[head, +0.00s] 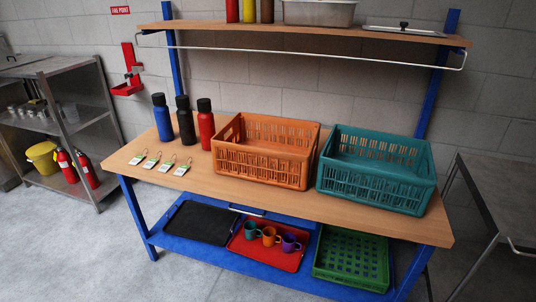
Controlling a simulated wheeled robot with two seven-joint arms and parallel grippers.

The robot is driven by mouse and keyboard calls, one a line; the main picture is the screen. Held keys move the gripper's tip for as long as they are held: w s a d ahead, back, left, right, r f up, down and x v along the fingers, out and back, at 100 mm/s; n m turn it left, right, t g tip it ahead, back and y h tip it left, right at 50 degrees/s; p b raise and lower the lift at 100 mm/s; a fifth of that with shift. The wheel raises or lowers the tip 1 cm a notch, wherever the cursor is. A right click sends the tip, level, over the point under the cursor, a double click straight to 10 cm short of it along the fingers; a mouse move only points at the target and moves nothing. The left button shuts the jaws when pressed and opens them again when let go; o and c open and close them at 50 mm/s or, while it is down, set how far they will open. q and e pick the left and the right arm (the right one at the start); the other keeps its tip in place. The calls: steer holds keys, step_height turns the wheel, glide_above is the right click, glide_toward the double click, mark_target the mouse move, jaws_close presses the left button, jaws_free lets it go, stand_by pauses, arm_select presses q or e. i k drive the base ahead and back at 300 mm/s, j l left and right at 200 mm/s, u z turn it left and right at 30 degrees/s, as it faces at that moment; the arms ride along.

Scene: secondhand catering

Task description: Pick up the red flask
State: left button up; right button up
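The red flask (206,124) stands upright on the wooden tabletop, with a black cap. It is the right one of a row of three flasks. A black flask (185,121) stands just left of it and a blue flask (162,118) stands at the row's left end. The orange crate (262,171) is close to the red flask's right side. Neither of my grippers shows in the head view.
Several tags (181,170) lie in front of the flasks. A teal crate (375,190) stands right of the orange one. An overhead shelf (300,31) with a rail (300,51) spans above the table (330,204). A metal table (497,200) stands at right.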

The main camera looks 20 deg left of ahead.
mark_target(206, 122)
steer(key=u, duration=1.4)
